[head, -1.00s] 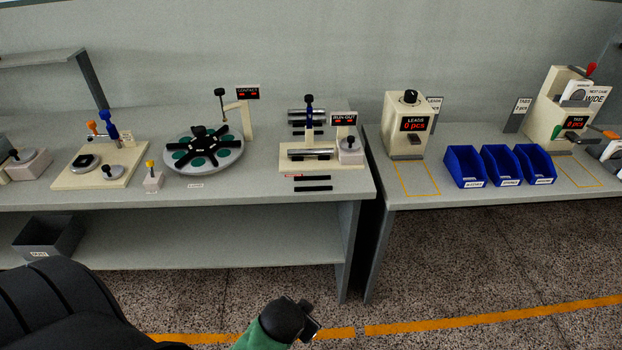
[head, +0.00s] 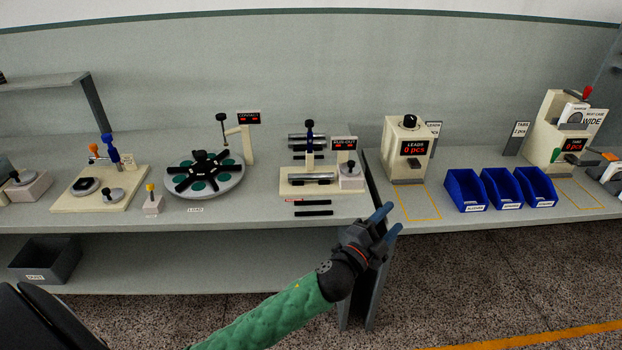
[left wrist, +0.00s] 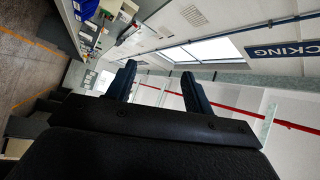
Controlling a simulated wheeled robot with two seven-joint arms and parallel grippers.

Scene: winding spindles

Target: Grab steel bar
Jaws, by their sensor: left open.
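A steel bar (head: 312,178) lies across the front of the cream RUN-OUT fixture (head: 291,189) on the left bench. A second steel-coloured bar (head: 297,137) lies behind it, partly hidden by the fixture's blue-topped post. My left gripper (head: 391,217) is open and empty, in front of the bench edge, lower right of the fixture and apart from the bars. In the left wrist view its two dark fingers (left wrist: 157,78) stand apart with nothing between them; no bar can be made out there. My right gripper is in neither view now.
Two dark strips (head: 313,212) lie in front of the fixture. A dial table (head: 232,188) stands to its left. A LEADS box (head: 408,165) and several blue bins (head: 465,190) stand on the right bench. A narrow gap separates the benches.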

